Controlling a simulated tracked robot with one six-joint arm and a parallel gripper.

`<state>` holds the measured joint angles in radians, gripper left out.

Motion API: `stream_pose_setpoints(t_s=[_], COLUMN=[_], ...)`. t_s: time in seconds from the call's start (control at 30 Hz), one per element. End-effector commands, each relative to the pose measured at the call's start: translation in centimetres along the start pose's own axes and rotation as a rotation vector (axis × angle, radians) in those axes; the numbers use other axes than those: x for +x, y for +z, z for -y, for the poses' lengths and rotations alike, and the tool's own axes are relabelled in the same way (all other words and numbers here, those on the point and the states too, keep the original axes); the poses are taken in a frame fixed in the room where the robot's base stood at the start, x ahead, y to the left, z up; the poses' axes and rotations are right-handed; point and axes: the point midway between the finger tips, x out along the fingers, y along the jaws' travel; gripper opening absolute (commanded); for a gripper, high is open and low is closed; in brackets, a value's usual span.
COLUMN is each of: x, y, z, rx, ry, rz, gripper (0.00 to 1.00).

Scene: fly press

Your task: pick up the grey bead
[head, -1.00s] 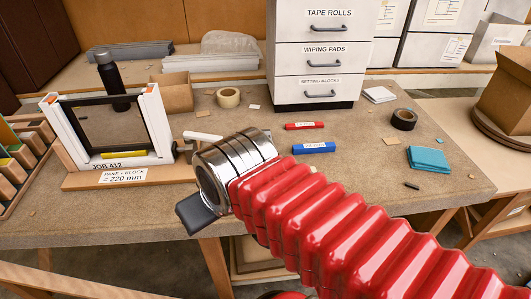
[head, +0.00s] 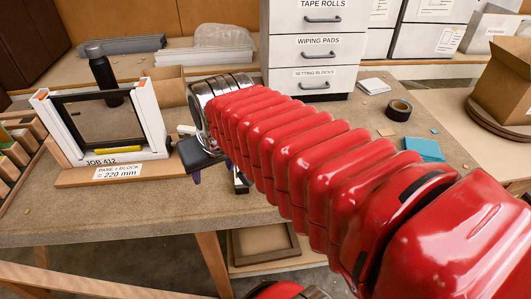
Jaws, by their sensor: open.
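I cannot pick out a grey bead with certainty; my arm hides much of the bench's middle. My gripper (head: 218,179) is open, pointing down over the bench just right of the white frame. Its two fingertips show apart, with bare bench visible near them, and I see nothing held. Part of a white piece (head: 186,129) shows between the frame and my gripper; the rest is hidden.
The white frame (head: 152,113) marked JOB 412 stands on a wooden base (head: 75,177) to the left. A dark bottle (head: 98,62) stands behind it. White drawers (head: 312,50) rise at the back. Black tape (head: 398,110) and teal cloths (head: 424,149) lie right.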

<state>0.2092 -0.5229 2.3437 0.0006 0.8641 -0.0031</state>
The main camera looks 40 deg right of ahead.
Motion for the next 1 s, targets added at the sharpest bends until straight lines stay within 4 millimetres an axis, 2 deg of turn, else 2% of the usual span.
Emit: stream_pose_setpoints(t_s=[0.1,0.3,0.5,0.6,0.73,1.0], x=[1.2,3.3,5.4,6.1,6.4,6.5], y=[-2.3,-5.3,-7.0,-7.3,-7.5,-7.5], z=[-3.3,-9.5,-16.0,-18.2,-19.5,-19.6], rx=[0.076,0.197,0.305,0.34,0.359,0.36], ry=[0.037,0.091,0.138,0.153,0.161,0.162], rz=[0.017,0.039,0.056,0.062,0.064,0.063], gripper=[0.53,0.53,0.53,0.53,0.53,0.53])
